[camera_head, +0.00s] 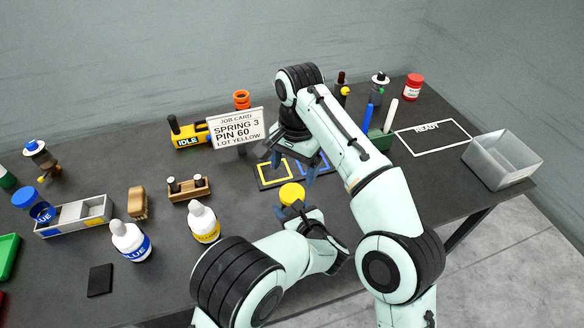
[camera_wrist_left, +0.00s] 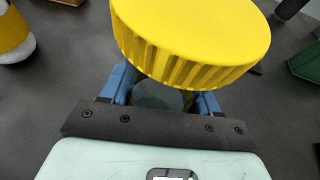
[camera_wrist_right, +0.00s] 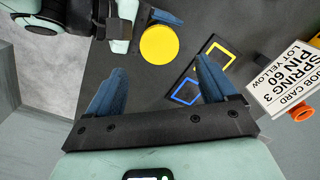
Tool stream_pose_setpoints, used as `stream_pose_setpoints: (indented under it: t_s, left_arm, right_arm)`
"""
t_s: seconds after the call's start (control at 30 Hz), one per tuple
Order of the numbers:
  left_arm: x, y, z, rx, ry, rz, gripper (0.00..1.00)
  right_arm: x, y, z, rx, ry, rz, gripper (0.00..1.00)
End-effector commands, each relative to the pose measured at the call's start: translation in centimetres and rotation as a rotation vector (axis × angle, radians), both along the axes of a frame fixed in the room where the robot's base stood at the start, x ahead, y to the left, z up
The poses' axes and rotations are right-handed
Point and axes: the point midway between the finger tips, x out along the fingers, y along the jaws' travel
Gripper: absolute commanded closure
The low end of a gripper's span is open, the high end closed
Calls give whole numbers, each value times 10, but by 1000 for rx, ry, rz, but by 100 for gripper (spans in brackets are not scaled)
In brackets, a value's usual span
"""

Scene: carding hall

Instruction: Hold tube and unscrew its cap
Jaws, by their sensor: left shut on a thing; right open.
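The tube's ridged yellow cap (camera_head: 292,193) shows in the head view near the table's front middle, and it fills the top of the left wrist view (camera_wrist_left: 195,40). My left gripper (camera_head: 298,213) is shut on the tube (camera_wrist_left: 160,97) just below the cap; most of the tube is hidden. In the right wrist view the round top of the cap (camera_wrist_right: 159,45) lies beyond my right gripper (camera_wrist_right: 158,85), which is open and empty. In the head view my right gripper (camera_head: 292,165) is above the table, behind the cap and apart from it.
A mat with yellow and blue squares (camera_head: 262,186) lies behind the cap. A job card (camera_head: 237,129) reads SPRING 3, PIN 60, LOT YELLOW. White bottles (camera_head: 204,222) stand left. A READY outline (camera_head: 432,138) and clear bin (camera_head: 505,160) are at right.

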Motion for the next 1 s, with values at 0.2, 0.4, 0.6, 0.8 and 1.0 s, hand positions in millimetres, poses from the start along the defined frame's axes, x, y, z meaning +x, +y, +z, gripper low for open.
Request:
stream_pose_setpoints:
  t_s: [0.2, 0.4, 0.6, 0.8, 1.0]
  left_arm:
    - [0, 0, 0, 0, 0, 0, 100]
    - [0, 0, 0, 0, 0, 0, 100]
    - [0, 0, 0, 0, 0, 0, 100]
    - [0, 0, 0, 0, 0, 0, 100]
    - [0, 0, 0, 0, 0, 0, 100]
  right_arm:
    - [1, 2, -15, -48, 5, 86, 15]
    - [0, 2, -38, -48, 7, 87, 15]
    - [0, 3, -70, -47, 6, 85, 15]
    - [0, 3, -86, -46, 5, 83, 15]
    - [1, 3, -89, -45, 3, 83, 15]
